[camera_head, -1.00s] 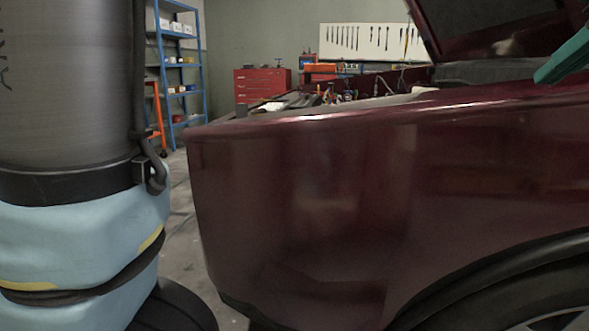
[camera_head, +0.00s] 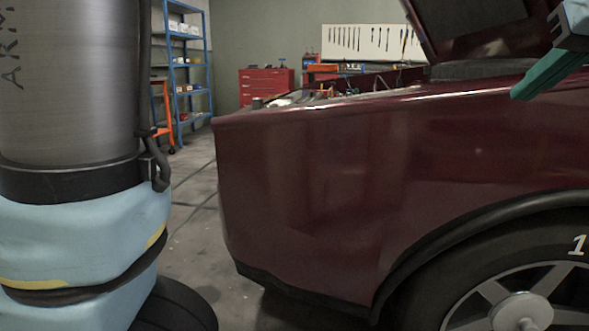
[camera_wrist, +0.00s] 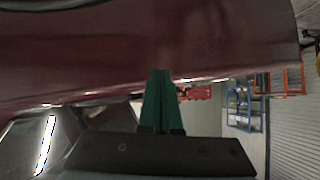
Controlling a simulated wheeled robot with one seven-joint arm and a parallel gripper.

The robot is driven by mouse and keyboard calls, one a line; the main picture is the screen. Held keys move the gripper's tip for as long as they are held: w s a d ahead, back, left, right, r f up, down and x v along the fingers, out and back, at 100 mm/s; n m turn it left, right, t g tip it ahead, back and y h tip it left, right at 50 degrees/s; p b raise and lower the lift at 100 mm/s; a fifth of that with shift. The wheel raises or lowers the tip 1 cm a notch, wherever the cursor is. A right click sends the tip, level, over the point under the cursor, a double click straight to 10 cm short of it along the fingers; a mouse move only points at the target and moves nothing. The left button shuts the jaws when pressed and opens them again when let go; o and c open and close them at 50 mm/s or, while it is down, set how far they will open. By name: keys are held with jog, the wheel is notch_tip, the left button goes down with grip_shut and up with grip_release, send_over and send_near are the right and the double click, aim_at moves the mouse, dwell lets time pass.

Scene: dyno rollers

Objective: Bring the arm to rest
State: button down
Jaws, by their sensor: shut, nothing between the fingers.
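My gripper (camera_head: 522,92) shows at the upper right of the head view, its green fingers pointing down and left. It looks to be in front of the dark red car (camera_head: 320,185), near the upper edge of the fender; whether it touches cannot be told. In the wrist view my gripper (camera_wrist: 160,76) has its green fingers closed together with nothing between them. The car's dark red body (camera_wrist: 110,60) fills the upper part of that view.
The car's hood (camera_head: 470,25) is raised over the engine bay. Its front wheel (camera_head: 500,295) is at the lower right. A blue shelf (camera_head: 188,75), a red tool cabinet (camera_head: 266,86) and a tool board (camera_head: 372,42) stand behind. Clear floor (camera_head: 195,250) lies left of the car.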

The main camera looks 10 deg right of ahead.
jog(key=w+a+f+g+y, duration=0.4)
jog(key=w+a+f+g, duration=0.1)
jog(key=w+a+f, duration=1.1)
jog(key=a+f+n+g, duration=0.1)
jog(key=a+f, duration=0.4)
jog(key=a, duration=0.3)
jog(key=w+a+f+n+g+h, duration=0.1)
jog(key=a+f, duration=0.4)
jog(key=a, duration=0.4)
jog(key=a+f+n+g, duration=0.1)
jog(key=a+f+g, duration=0.1)
jog(key=a+f, duration=0.5)
notch_tip(320, 180, up, 36)
jog(key=a+p, duration=0.1)
jog(key=p, duration=3.3)
jog(key=shift+w+f, duration=0.15)
jog(key=shift+f, duration=0.1)
jog(key=c, duration=1.5)
grip_release()
